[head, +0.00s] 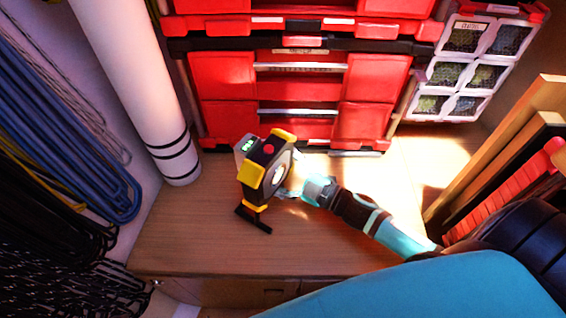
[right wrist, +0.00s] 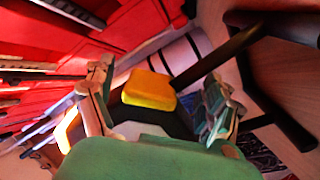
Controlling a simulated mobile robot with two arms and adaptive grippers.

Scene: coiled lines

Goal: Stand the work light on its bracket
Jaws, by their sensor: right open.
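The work light (head: 252,175) is black with yellow corners and a round lens face, which is turned towards my right gripper. It is upright on the wooden surface, leaning a little in the picture, with its black bracket foot (head: 252,219) below it. My right gripper (head: 293,186) is at the lens side of the light. In the right wrist view, its two fingers are apart (right wrist: 157,88), with a yellow corner (right wrist: 148,89) of the light showing between them. Whether the fingers touch the light I cannot tell. My left gripper is not in view.
Red toolboxes (head: 300,95) stand close behind the light. A white roll (head: 130,85) stands to the left, beside hanging coiled lines (head: 70,110). Wooden boards (head: 500,150) lean at the right. The wooden surface (head: 190,235) is clear at the front left.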

